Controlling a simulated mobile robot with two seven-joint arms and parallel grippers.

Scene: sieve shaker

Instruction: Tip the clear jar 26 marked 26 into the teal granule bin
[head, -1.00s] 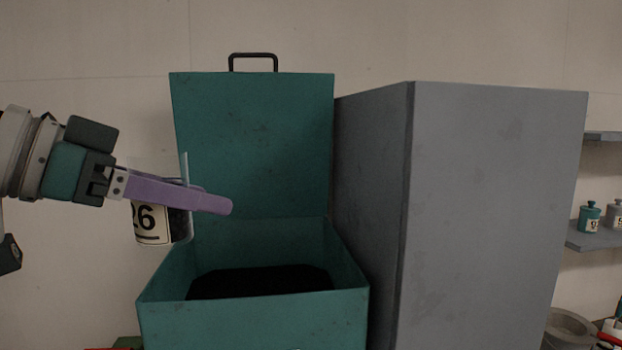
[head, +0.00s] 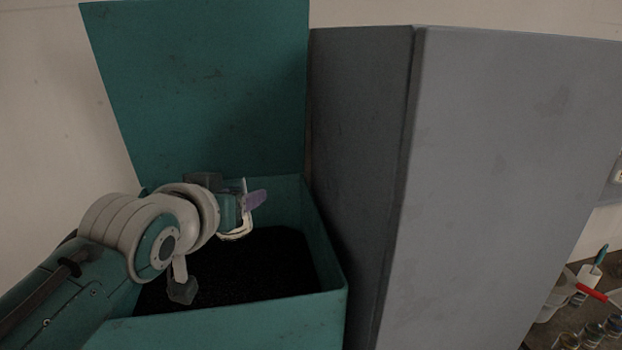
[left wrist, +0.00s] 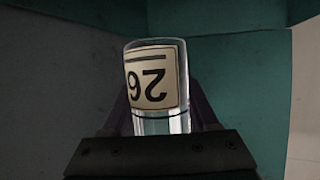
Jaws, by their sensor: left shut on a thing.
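The clear jar 26 (left wrist: 153,85) shows in the left wrist view, with its cream label reading 26 upside down. Its glass looks clear there, with no dark granules visible in it. My left gripper (head: 255,200) is shut on the jar, with purple fingers at its sides. In the head view it is over the inside of the teal granule bin (head: 325,232), near the back. Only a small pale part of the jar shows there, below the fingers; the wrist hides the rest. The bin's lid (head: 205,85) stands open, and dark granules (head: 255,275) lie inside.
A tall grey cabinet (head: 500,180) stands close to the bin's right side. Several small jars (head: 590,332) and a red-handled tool (head: 592,291) are on a surface at the lower right. The bin's front rim lies below my left arm.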

